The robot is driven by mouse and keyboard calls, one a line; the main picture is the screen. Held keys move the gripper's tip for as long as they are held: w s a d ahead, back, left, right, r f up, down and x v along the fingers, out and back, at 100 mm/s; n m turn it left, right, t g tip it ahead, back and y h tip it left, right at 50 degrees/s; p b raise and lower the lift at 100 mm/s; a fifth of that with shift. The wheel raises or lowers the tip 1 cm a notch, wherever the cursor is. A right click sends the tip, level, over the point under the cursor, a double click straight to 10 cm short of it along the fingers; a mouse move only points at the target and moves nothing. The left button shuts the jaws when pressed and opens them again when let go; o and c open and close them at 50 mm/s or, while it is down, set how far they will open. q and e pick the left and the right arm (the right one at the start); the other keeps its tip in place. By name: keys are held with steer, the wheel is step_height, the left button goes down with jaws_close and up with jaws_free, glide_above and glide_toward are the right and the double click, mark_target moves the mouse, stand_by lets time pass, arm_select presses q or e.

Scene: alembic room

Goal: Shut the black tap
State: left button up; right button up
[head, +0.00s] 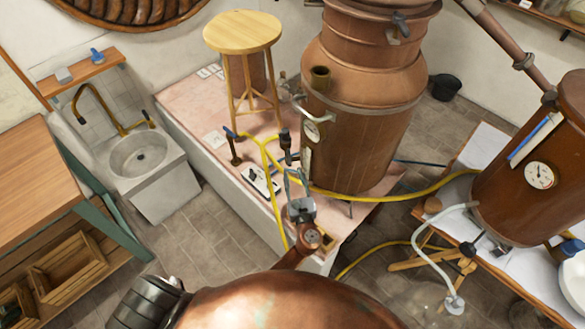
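The black tap (286,142) seems to be the dark upright fitting by the yellow hose, in front of the large copper still. Its handle position is too small to read. My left gripper (292,172), grey, is just below the tap in the picture, with its fingers pointing up toward it. The fingers are close to the tap; I cannot tell whether they touch it, or whether they are open or shut. My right gripper is not in view.
The copper still (362,130) stands behind the tap. A blue-handled tap (233,145) and a wooden stool (243,36) are to the left. A yellow hose (400,194) runs right. A copper dome (290,300) fills the bottom foreground. A sink (140,155) stands left.

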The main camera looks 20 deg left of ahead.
arm_select(q)
steer(key=shift+v, duration=0.95)
steer(key=shift+a, duration=0.15)
